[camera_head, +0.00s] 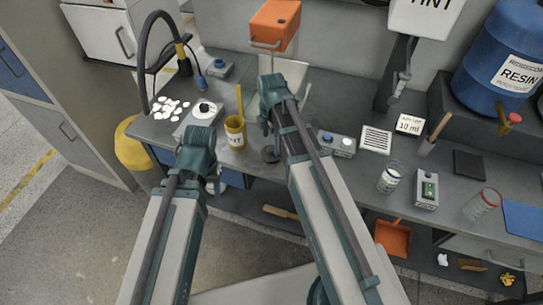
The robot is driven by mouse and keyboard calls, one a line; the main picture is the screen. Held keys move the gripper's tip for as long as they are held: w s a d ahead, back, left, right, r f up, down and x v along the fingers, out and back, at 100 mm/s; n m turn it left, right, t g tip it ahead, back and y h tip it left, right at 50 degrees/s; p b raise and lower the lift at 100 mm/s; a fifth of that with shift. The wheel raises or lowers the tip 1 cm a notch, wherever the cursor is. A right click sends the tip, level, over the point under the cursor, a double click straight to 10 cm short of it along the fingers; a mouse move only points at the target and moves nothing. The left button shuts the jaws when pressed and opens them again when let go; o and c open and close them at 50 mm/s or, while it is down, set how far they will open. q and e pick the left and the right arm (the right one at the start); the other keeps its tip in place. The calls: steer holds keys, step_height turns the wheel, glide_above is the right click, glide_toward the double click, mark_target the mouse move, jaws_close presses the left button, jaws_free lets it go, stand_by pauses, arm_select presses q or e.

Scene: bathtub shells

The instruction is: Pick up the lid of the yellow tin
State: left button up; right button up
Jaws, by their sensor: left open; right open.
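A small yellow tin (236,134) with a pale label stands on the grey bench, with a yellow stick (239,101) rising from it. A dark round disc (270,155) lies on the bench to the right of the tin; I cannot tell whether it is the lid. My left gripper (217,184) is open, in front of and slightly left of the tin, with its fingers partly hidden by the wrist. My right gripper (268,122) is open, to the right of the tin, and its fingertips are hard to make out. Neither gripper visibly touches the tin.
White pieces (169,108) and a scale-like device (203,112) lie left of the tin. A larger yellow bin (133,147) stands on the floor. An orange box (275,23) is behind. A grey switch box (337,144) and a jar (390,178) are right of my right arm.

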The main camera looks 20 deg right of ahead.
mark_target(272, 149)
step_height(272, 149, down, 5)
steer(key=b, duration=0.5)
steer(key=shift+f, duration=0.15)
